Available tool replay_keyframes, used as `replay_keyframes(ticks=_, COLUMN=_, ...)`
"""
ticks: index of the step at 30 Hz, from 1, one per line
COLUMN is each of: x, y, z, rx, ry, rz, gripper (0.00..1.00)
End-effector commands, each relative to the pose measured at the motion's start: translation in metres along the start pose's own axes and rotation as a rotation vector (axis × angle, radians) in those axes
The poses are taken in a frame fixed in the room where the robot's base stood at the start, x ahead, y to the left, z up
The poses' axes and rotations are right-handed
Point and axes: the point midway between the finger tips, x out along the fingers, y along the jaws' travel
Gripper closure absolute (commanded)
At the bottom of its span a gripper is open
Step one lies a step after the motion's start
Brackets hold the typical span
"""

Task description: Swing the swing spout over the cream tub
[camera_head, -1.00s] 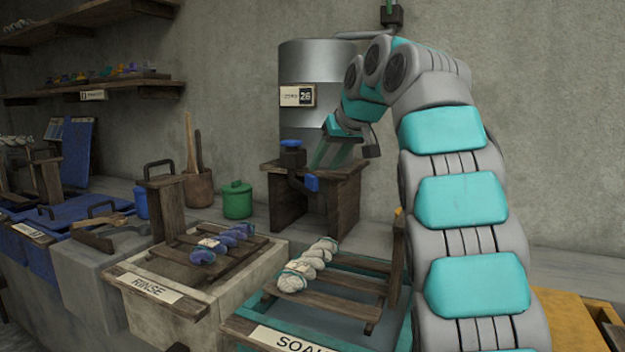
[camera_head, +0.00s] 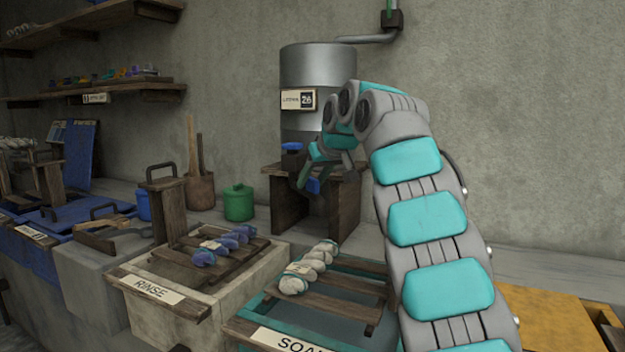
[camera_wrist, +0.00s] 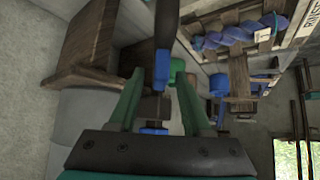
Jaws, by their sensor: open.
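The swing spout (camera_head: 313,187) is a dark tap with a blue knob on top and a blue end, in front of the metal tank (camera_head: 318,66). The cream tub (camera_head: 238,293), with a RINSE label, stands in front and to the left of it. My gripper (camera_head: 305,174) is at the spout and hides part of it. In the wrist view its green fingers (camera_wrist: 160,76) are apart, with the spout's dark bar and blue parts (camera_wrist: 153,130) showing between them. I cannot tell whether either finger touches it.
A slatted rack with a blue-purple skein (camera_head: 222,246) lies over the cream tub. A teal SOAK tub (camera_head: 262,318) with a pale skein (camera_head: 308,268) is to its right. A wooden stand (camera_head: 345,196) is under the tank. A green pot (camera_head: 238,203) stands left of it.

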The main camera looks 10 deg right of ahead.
Motion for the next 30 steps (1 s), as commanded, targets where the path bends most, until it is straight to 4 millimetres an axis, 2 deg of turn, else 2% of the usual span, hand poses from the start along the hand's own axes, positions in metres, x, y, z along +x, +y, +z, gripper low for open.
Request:
replay_keyframes(ticks=7, x=0.0009, y=0.0000, z=0.0000, rx=0.000, ry=0.000, rz=0.000, gripper=0.53)
replay_keyframes(ticks=19, x=0.0009, y=-0.0002, z=0.0001, rx=-0.001, ry=-0.001, rz=0.000, gripper=0.98)
replay_keyframes(ticks=30, x=0.0009, y=-0.0002, z=0.0002, rx=-0.001, ry=-0.001, rz=0.000, gripper=1.00)
